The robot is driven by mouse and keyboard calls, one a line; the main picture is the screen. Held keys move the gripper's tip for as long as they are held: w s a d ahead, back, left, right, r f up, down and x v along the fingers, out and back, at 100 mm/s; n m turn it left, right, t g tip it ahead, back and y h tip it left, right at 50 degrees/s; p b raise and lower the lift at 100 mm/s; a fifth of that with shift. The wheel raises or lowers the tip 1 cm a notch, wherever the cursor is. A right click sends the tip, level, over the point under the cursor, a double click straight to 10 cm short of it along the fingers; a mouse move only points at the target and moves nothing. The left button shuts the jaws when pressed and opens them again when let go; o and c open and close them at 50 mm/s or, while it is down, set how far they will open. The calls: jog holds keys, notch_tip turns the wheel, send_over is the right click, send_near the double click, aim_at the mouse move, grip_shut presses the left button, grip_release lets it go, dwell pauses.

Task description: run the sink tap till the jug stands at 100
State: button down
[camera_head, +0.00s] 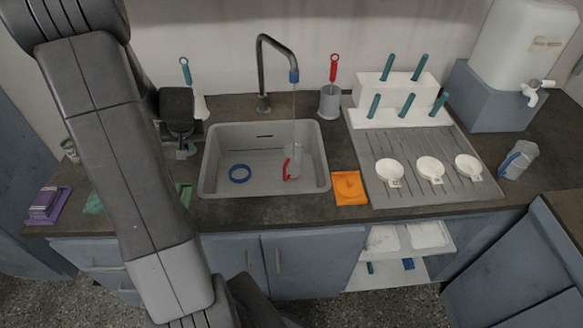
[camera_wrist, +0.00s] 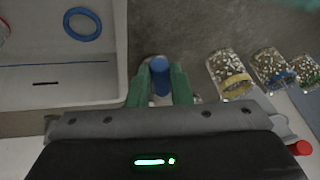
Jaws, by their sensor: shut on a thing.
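The tap (camera_head: 263,75) arches over the sink, with a blue tip. A thin line of water falls from it into the clear jug (camera_head: 294,156). The jug stands in the sink (camera_head: 215,172) and has a red handle; I cannot read its level or marks. My gripper (camera_head: 184,150) is beside the sink, on its left. In the wrist view my gripper (camera_wrist: 160,85) has its green fingers shut on a blue knob (camera_wrist: 161,72). The knob's lower part is hidden by my gripper.
A blue ring (camera_head: 240,173) lies in the sink. An orange cloth (camera_head: 349,188) and a drainboard (camera_head: 440,170) with white dishes are to the right. A pot (camera_head: 329,102) with a red-handled tool stands behind. Several jars (camera_wrist: 231,76) stand near my gripper in the wrist view.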

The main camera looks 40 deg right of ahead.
jog(key=shift+r, duration=0.1)
jog(key=shift+w+a+r+m+p, duration=0.15)
jog(key=shift+a+m+p, duration=0.25)
jog(key=shift+p, duration=0.55)
jog(key=shift+w+a+f+m+h+p, duration=0.1)
jog(key=shift+a+f+m+h+p, duration=0.15)
jog(key=shift+m+p, duration=0.3)
jog(key=shift+r, duration=0.1)
jog(key=shift+w+a+f+m+h, duration=0.2)
jog(key=shift+a+f+m+h, duration=0.05)
jog(key=shift+m, duration=0.2)
jog(key=shift+a+r+m+b, duration=0.1)
jog(key=shift+r+m+b, duration=0.15)
jog(key=shift+b, duration=0.2)
jog(key=shift+w, duration=0.1)
